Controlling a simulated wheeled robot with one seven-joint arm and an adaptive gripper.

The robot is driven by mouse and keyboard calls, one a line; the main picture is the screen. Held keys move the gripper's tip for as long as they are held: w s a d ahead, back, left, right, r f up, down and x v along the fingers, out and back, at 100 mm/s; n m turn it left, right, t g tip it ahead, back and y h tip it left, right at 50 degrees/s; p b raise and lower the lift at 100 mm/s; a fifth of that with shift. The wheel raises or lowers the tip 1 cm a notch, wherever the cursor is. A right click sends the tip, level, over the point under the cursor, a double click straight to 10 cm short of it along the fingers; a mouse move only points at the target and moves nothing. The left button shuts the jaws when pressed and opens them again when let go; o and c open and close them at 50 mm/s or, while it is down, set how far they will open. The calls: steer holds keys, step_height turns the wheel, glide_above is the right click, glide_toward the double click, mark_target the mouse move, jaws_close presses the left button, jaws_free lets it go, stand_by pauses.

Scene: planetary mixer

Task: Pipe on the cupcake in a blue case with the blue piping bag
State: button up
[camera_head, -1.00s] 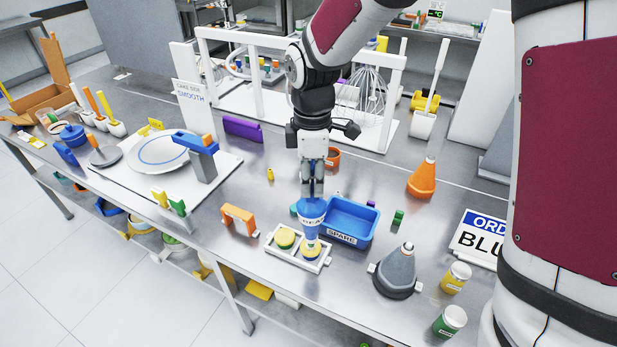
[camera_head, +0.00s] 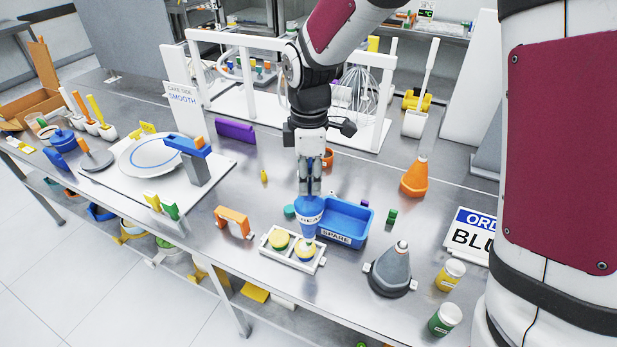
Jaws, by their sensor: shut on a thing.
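My gripper (camera_head: 309,190) points down and is shut on the top of the blue piping bag (camera_head: 308,214). The left cupcake (camera_head: 279,241) has a plain yellow top and a greenish case.
A blue bin marked SPARE (camera_head: 346,222) stands close to the bag's right. A grey cone-shaped bag (camera_head: 391,272) and an orange one (camera_head: 414,178) stand further right. An order sign (camera_head: 472,237) reads "BLU", partly hidden. An orange bracket (camera_head: 234,221) stands left of the tray.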

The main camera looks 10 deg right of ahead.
steer(key=shift+w, duration=0.55)
steer(key=shift+w+a+b, duration=0.25)
steer(key=shift+a+b, duration=0.05)
steer(key=shift+a, duration=0.2)
steer(key=shift+s+a, duration=0.25)
steer(key=shift+a, duration=0.2)
stand_by(0.3)
steer(key=shift+s, duration=0.15)
